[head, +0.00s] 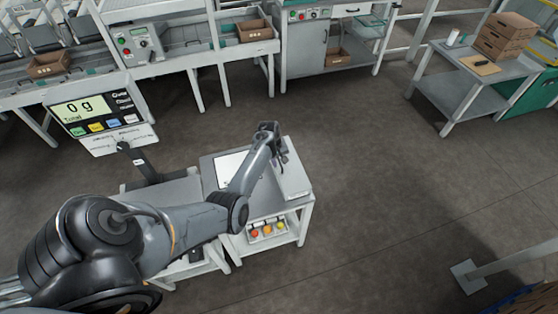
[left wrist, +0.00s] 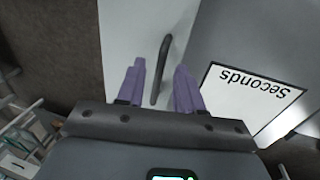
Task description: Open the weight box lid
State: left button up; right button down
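The weight box appears as a pale, flat-topped box (head: 296,182) on the right side of a small white stand in the head view. Its pale lid (left wrist: 125,35) fills the upper middle of the left wrist view. A dark bar handle (left wrist: 166,48) stands on the lid. My left gripper (head: 281,157) is over the box and points down at it. In the left wrist view its two purple fingers (left wrist: 160,72) are apart, one on each side of the handle, with a gap on both sides. The lid looks closed. My right gripper is not in view.
A "Seconds" sign (left wrist: 248,97) lies beside the box on the grey stand top (head: 210,170). Several coloured items (head: 267,230) sit on the stand's lower shelf. A scale display (head: 90,108) reading 0 g stands at left. Floor (head: 390,200) to the right is clear.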

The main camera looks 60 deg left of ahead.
pick_arm(q)
grip_shut()
dwell(1.4)
